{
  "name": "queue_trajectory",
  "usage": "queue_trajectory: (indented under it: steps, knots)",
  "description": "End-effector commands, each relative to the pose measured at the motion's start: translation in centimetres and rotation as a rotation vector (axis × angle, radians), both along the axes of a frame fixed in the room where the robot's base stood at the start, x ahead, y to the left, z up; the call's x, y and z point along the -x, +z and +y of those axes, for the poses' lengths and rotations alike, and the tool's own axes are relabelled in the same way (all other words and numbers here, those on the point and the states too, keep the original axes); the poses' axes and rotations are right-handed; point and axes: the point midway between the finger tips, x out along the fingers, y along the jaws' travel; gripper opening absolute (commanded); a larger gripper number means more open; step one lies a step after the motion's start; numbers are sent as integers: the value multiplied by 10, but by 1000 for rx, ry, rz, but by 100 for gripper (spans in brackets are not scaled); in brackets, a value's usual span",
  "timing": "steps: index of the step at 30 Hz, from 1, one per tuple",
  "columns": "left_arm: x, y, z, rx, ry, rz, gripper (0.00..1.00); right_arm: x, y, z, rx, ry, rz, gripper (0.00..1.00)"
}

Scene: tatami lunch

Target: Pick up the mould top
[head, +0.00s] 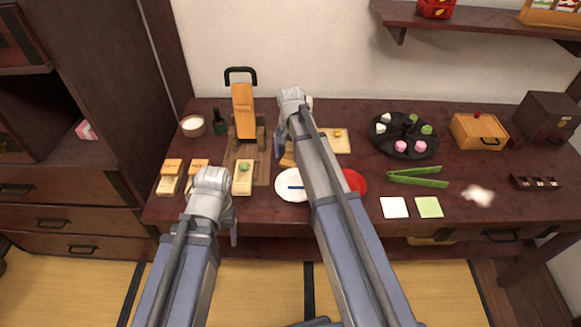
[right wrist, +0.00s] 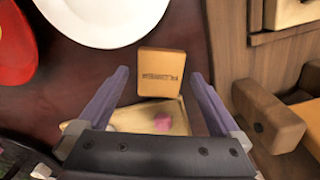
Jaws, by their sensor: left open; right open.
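An orange-brown mould top (right wrist: 160,73) with lettering on its face shows in the right wrist view, between my right gripper's fingertips (right wrist: 158,88). The fingers stand apart on either side of it; I cannot tell whether they touch it. Behind it is a pale wooden mould base (right wrist: 180,112) with a pink piece (right wrist: 161,121) in it, partly hidden by the gripper. In the head view the mould top (head: 287,160) is mostly hidden by my right arm, beside the white plate. My left gripper (head: 233,236) is open and empty near the table's front edge.
A wooden press (head: 243,108) stands left of my right gripper. Closed moulds (head: 170,177) and an open mould with a green piece (head: 243,177) lie at the left. A white plate (head: 291,197) and red plate (head: 356,181) are close by. Green tongs (head: 416,181) lie further right.

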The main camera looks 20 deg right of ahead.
Motion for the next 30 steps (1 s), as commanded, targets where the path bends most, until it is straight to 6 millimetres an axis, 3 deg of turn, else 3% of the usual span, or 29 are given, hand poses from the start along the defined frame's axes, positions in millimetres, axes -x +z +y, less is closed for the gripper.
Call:
queue_trajectory:
  steps: [9, 30]
  knots:
    - [0, -4, 0, 0, 0, 0, 66, 0, -4, 0, 0, 0, 0, 98]
    - [0, -4, 0, 0, 0, 0, 66, 0, -4, 0, 0, 0, 0, 19]
